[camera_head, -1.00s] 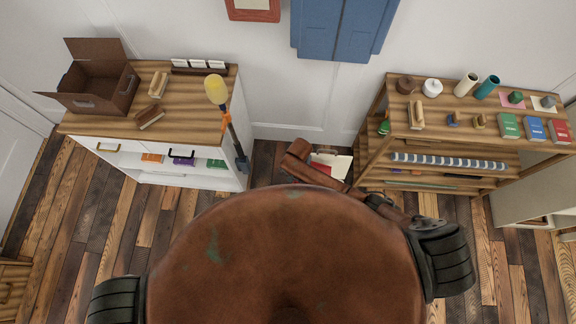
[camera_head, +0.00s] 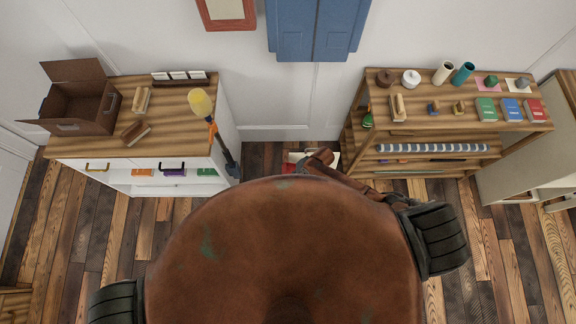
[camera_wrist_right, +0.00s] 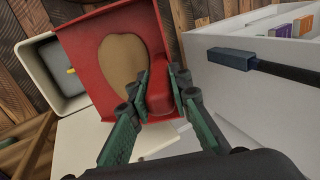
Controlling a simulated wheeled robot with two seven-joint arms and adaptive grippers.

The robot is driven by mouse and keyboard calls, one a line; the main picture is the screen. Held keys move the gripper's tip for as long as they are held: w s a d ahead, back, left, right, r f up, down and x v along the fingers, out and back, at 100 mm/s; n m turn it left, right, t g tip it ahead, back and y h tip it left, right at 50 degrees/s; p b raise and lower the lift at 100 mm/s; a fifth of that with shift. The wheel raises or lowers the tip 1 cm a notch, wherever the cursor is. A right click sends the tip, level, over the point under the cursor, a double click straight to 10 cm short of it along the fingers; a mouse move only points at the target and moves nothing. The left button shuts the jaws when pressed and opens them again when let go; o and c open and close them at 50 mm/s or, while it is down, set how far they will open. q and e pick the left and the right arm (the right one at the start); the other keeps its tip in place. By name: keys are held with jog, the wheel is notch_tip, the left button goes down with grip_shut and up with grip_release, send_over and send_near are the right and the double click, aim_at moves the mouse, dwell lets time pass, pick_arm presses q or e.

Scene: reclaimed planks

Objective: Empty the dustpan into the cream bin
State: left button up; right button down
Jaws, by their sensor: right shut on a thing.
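In the right wrist view my right gripper (camera_wrist_right: 159,88) is shut on the handle of the red dustpan (camera_wrist_right: 82,50). A smooth tan heap (camera_wrist_right: 122,58) lies in the pan. The cream bin (camera_wrist_right: 30,58) is to the left of the pan in that view, with a small yellow thing inside; the pan overlaps its right side in the picture. In the head view my brown right arm and body hide most of this spot; only a bit of red dustpan (camera_head: 289,167) and pale surface show. My left gripper is not in view.
A wooden shelf (camera_head: 420,128) with books and jars stands right. Plank floor shows between them.

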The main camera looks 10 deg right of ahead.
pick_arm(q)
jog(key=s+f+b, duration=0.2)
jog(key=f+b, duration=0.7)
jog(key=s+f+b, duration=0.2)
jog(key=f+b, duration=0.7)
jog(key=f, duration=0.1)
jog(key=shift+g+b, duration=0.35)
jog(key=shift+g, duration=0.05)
pick_arm(e)
jog(key=s+d+t+y, duration=0.1)
jog(key=s+d+y, duration=0.2)
jog(key=d+y, duration=0.4)
jog(key=d, duration=0.5)
jog(key=shift+f+t+y, duration=0.25)
jog(key=shift+t+y, duration=0.05)
jog(key=shift+t, duration=0.1)
jog(key=shift+w, duration=0.1)
